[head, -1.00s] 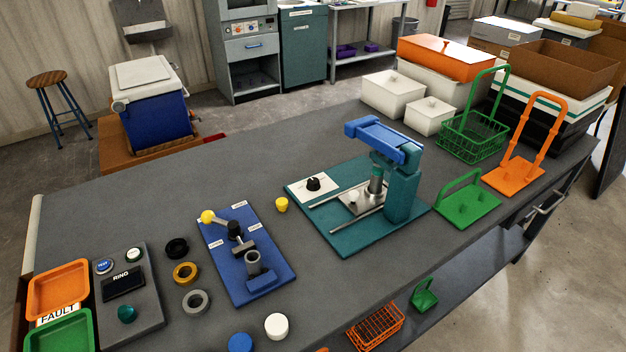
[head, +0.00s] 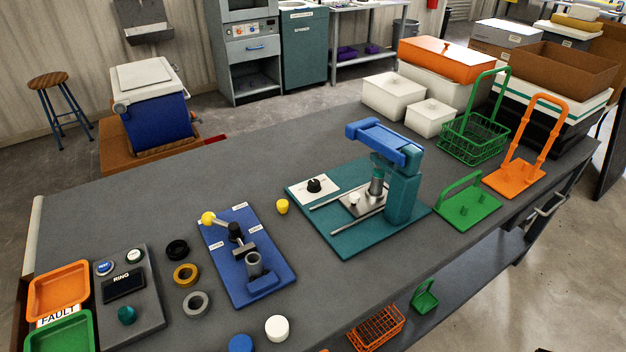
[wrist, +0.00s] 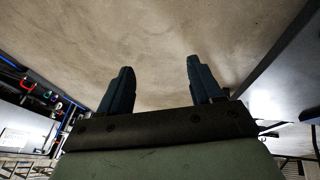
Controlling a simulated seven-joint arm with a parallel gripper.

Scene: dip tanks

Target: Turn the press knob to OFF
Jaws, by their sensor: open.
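The press knob (head: 314,185) is a round black dial on a white plate (head: 322,193). It sits at the left corner of the teal press base (head: 350,243). Its markings are too small to read in the head view. The press (head: 404,190) has a teal column, a blue top arm and a metal slide. My gripper (wrist: 155,85) shows in the wrist view with its two dark fingers apart and nothing between them. It faces pale floor, away from the knob. The knob is not in the wrist view.
A blue lever fixture (head: 247,255), loose rings (head: 185,273) and a small yellow cap (head: 282,206) lie left of the press. A green holder (head: 467,208) and a green basket (head: 474,138) stand to its right. The table behind the knob is clear.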

